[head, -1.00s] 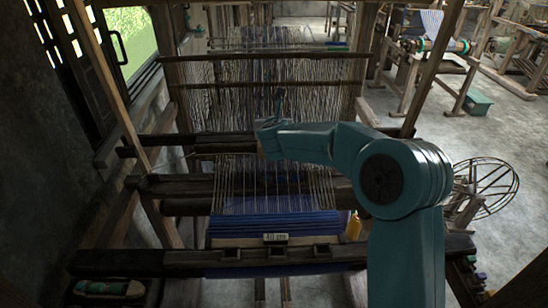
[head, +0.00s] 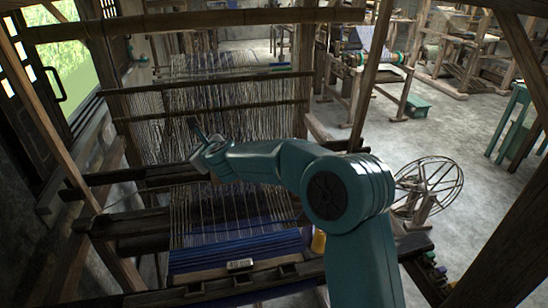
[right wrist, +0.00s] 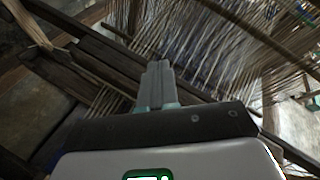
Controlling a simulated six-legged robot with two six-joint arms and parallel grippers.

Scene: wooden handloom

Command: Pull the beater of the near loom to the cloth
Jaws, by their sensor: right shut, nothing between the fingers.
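The near loom's warp threads (head: 235,115) run toward me into the blue cloth (head: 240,247) at the front. Two dark wooden crossbars span the warp behind the cloth: a rear bar (head: 110,178) and a nearer bar (head: 125,224). I cannot tell for sure which belongs to the beater; both stand apart from the cloth's front part. My right gripper (head: 194,124) is shut and empty, above or just behind the rear bar, among the warp threads in the picture. In the right wrist view its closed fingers (right wrist: 157,75) point toward dark bars (right wrist: 85,65) and threads; contact is unclear. My left gripper is out of view.
The front beam (head: 215,286) carries a small pale block (head: 240,265). A yellow object (head: 318,241) stands right of the cloth. A wooden post (head: 372,75) and a spoked wheel (head: 430,185) lie to the right. Grey floor (head: 455,125) is open beyond.

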